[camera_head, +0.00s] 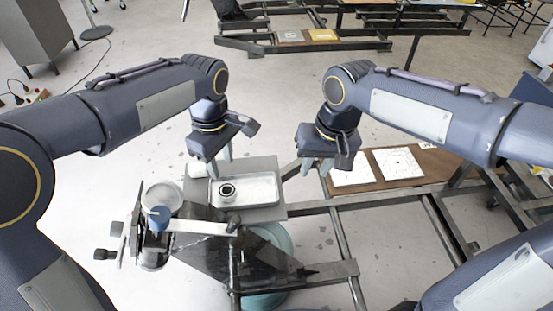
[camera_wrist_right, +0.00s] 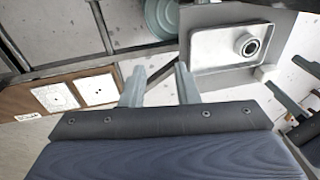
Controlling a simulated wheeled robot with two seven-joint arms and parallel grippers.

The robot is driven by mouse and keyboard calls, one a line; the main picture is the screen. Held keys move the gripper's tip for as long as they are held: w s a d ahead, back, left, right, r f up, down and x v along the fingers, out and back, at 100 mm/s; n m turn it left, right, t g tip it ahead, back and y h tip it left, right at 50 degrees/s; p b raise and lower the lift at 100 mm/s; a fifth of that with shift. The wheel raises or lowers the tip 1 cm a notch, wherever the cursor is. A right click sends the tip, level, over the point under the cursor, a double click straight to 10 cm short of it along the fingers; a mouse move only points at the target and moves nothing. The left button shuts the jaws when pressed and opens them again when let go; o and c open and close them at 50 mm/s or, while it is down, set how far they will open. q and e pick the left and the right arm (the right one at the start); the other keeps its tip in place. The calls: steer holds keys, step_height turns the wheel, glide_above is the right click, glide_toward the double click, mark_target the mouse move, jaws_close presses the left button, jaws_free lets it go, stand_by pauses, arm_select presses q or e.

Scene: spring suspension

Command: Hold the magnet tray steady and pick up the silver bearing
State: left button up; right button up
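The magnet tray (camera_head: 262,203) is a shallow silver rectangular tray on a grey plate; it also shows in the right wrist view (camera_wrist_right: 212,66). The silver bearing (camera_head: 227,191), a ring with a dark centre, sits inside its left part; it also shows in the right wrist view (camera_wrist_right: 247,45). My left gripper (camera_head: 220,165) points down at the tray's far left edge, its fingers apart; whether they touch the tray I cannot tell. My right gripper (camera_head: 307,168) is open and empty, to the right of the tray, with both fingers apart in the right wrist view (camera_wrist_right: 158,92).
A round silver dish (camera_head: 163,198) and a clamp-like metal fixture with a blue knob (camera_head: 158,217) stand left of the tray. White square plates (camera_head: 398,162) lie on a brown board to the right. Metal frame bars (camera_head: 341,250) run around the tray.

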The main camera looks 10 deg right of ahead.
steer(key=g+h, duration=0.1)
steer(key=h, duration=0.1)
glide_above(277, 185)
step_height(277, 185, down, 3)
steer(key=shift+s+f, duration=0.1)
steer(key=shift+f, duration=3.95)
jaws_close()
